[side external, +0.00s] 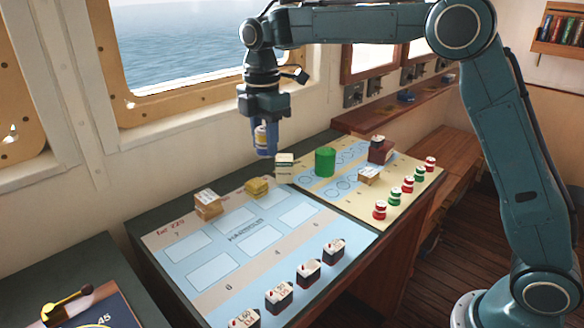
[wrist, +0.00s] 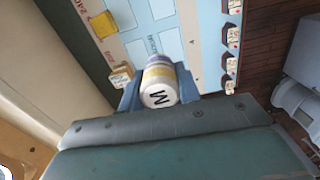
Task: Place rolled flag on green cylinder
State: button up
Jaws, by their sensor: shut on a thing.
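The rolled flag (side external: 261,134) is a short white roll with blue and yellow bands. My gripper (side external: 265,150) is shut on it and holds it above the back edge of the chart table. The green cylinder (side external: 325,162) stands upright on the table, to the right of my gripper and lower. It is apart from the flag and does not show in the wrist view.
A cream box (side external: 285,166) stands between the gripper and the green cylinder. A yellow block (side external: 257,188) and a tan box (side external: 208,204) lie along the back edge. Several model ships (side external: 308,272) and red and green pieces (side external: 407,184) line the front. The window wall (side external: 160,155) is behind.

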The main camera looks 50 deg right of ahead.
jog(key=w+d+f, duration=0.1)
jog(key=w+d, duration=0.2)
jog(key=d, duration=0.5)
jog(key=w+d+f, duration=0.1)
jog(key=w+d, duration=0.2)
jog(key=d, duration=0.5)
jog(key=m, duration=0.1)
send_near(326, 151)
jog(key=shift+a+f, duration=0.1)
jog(key=shift+f, duration=0.95)
jog(key=shift+f, duration=0.15)
jog(key=shift+f, duration=1.85)
jog(key=shift+f, duration=0.15)
jog(key=o, duration=0.9)
jog(key=shift+o, duration=0.2)
